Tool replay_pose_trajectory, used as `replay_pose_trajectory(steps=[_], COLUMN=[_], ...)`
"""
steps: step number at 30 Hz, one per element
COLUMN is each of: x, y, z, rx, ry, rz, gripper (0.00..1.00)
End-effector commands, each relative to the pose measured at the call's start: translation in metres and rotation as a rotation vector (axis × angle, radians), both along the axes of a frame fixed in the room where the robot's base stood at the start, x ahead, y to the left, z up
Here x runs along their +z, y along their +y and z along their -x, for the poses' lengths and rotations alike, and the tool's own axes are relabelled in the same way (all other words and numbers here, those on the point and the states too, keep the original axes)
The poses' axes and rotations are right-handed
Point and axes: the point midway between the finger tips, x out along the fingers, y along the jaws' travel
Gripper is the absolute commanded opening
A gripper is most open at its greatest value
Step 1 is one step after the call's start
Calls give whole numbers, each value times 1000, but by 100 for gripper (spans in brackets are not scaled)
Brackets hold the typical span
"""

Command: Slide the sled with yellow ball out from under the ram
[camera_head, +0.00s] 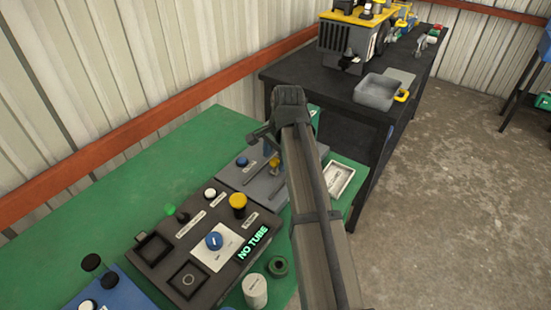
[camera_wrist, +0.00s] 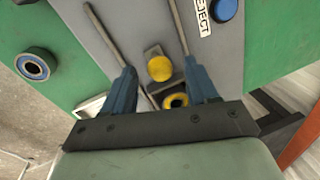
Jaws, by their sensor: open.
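A yellow ball (camera_wrist: 160,68) stands on a small grey sled (camera_wrist: 153,51) on a grey panel in the wrist view. The ball also shows in the head view (camera_head: 275,162), just left of my arm. My gripper (camera_wrist: 160,74) is open, with one blue finger on each side of the ball and a gap to each. A yellow ring with a dark centre (camera_wrist: 175,101) lies just below the ball in the wrist view, partly hidden by my gripper body. I cannot make out the ram for sure.
Long slots run along the grey panel (camera_head: 232,176). A blue button (camera_wrist: 223,10) by a "REJECT" label is at the upper right of the wrist view. A dark box showing "NO TUBE" (camera_head: 253,243) stands on the green bench (camera_head: 150,182). A white-framed tray (camera_head: 338,181) is right of my arm.

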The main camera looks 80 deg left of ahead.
Motion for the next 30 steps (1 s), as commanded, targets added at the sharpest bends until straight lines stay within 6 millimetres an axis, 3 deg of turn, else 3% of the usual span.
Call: replay_pose_trajectory(steps=[14, 30], x=[-10, -10], y=[2, 2], z=[1, 1], rx=[0, 0], ry=[0, 0], rz=[0, 0], gripper=[58, 8])
